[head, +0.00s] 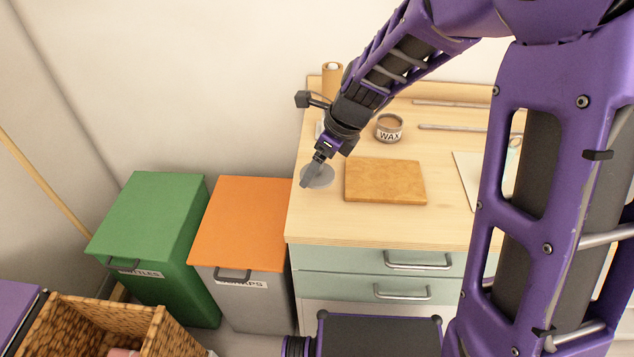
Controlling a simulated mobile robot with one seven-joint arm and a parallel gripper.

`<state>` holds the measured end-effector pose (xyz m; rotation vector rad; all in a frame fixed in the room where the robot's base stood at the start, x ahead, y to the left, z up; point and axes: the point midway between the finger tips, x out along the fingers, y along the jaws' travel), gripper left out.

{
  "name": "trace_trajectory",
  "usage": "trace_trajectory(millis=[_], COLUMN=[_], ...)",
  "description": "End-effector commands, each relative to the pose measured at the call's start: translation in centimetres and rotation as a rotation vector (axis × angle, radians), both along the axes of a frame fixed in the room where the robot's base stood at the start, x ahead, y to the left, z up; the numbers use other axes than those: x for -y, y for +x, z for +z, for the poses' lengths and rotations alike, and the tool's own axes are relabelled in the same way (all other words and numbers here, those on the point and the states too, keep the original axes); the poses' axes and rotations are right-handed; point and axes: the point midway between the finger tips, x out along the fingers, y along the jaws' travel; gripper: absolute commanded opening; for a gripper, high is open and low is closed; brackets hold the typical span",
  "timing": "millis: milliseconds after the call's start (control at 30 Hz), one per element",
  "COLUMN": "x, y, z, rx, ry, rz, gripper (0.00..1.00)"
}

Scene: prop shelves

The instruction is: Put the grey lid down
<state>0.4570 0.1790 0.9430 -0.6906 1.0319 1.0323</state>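The grey lid (325,179) is a flat round disc at the left end of the wooden worktop, left of the tan board. My gripper (311,176) reaches down from the upper right, and its dark fingers overlap the lid in the picture. The fingers look close together, but I cannot tell whether they are shut on the lid. I also cannot tell whether the lid rests on the worktop or is held just above it.
The worktop (330,222) also bears a tan board (385,181), a WAX tin (389,129), a brown roll (332,78) and thin rods. A green bin (150,215) and an orange-lidded bin (240,222) stand left. A wicker basket (75,318) is lower left.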

Motion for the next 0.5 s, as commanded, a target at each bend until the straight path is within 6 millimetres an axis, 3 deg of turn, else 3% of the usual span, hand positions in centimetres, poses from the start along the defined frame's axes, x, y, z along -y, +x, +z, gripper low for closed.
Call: trace_trajectory(millis=[333, 500], x=[0.0, 0.0], y=[0.0, 0.0], z=[-4.0, -4.1], rx=[-0.003, 0.001], ry=[0.001, 0.001], rz=[-0.002, -0.001], gripper=[0.39, 0.39])
